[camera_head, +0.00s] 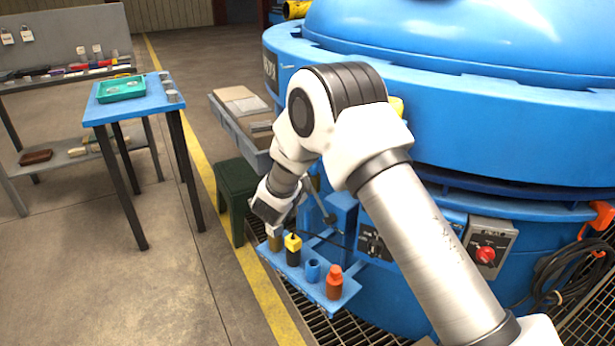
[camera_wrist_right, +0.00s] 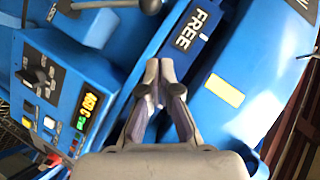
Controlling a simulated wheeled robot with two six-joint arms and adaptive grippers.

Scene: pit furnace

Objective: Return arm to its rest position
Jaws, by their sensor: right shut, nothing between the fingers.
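My right arm (camera_head: 425,240) comes in from the lower right of the head view, bends at a raised elbow, and reaches down to the left. Its wrist end (camera_head: 270,203) is above the back of a small blue shelf, beside the big blue furnace (camera_head: 510,130). The fingertips are hard to make out there. My left gripper is not in view.
The small shelf (camera_head: 318,290) carries a yellow-topped bottle (camera_head: 293,250), a blue cup (camera_head: 313,270) and an orange-red bottle (camera_head: 334,282). A control panel (camera_wrist_right: 50,85) is left of the gripper. A blue table (camera_head: 140,109) holds a teal tray (camera_head: 122,87). The floor at lower left is clear.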

